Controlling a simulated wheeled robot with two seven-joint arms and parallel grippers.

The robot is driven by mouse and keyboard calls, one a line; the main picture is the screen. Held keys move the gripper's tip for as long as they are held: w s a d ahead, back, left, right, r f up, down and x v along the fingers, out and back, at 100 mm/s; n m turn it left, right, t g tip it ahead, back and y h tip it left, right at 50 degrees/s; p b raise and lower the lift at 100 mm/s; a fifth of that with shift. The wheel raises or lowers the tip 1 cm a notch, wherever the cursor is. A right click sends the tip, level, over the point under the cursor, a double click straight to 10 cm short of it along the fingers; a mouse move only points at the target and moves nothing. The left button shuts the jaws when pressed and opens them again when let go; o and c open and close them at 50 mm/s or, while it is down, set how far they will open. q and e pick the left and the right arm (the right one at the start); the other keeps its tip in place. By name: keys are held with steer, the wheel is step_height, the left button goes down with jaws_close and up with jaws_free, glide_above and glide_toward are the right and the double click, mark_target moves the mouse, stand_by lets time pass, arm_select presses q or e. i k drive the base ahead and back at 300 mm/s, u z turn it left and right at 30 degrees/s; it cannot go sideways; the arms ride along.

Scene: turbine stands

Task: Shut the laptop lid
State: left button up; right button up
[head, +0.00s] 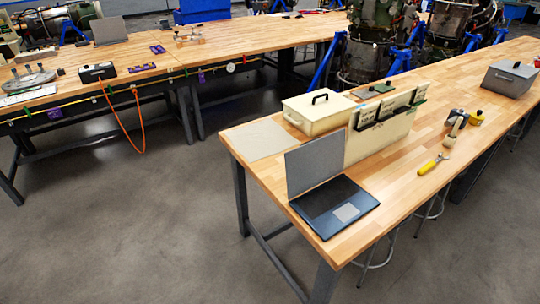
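The laptop (334,205) stands open near the front left corner of the right-hand wooden workbench. Its grey lid (316,162) is raised steeply above the dark keyboard base, with the screen side facing me. The base lies flat on the bench, with a light touchpad (346,212) toward its lower right. The back of the lid is hidden. Neither of my grippers shows in the head view.
A cream case (318,112) and a cream bin (382,136) stand behind the laptop. A flat sheet (257,140) lies left of them. A yellow-handled tool (430,166) lies to the right. Open floor (150,220) is left of the bench. Another workbench (160,60) stands beyond.

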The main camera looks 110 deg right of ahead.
mark_target(316, 161)
steer(key=z, duration=2.7)
steer(key=i, duration=3.05)
steer(key=z, duration=3.7)
steer(key=k, duration=0.1)
steer(key=z, duration=0.2)
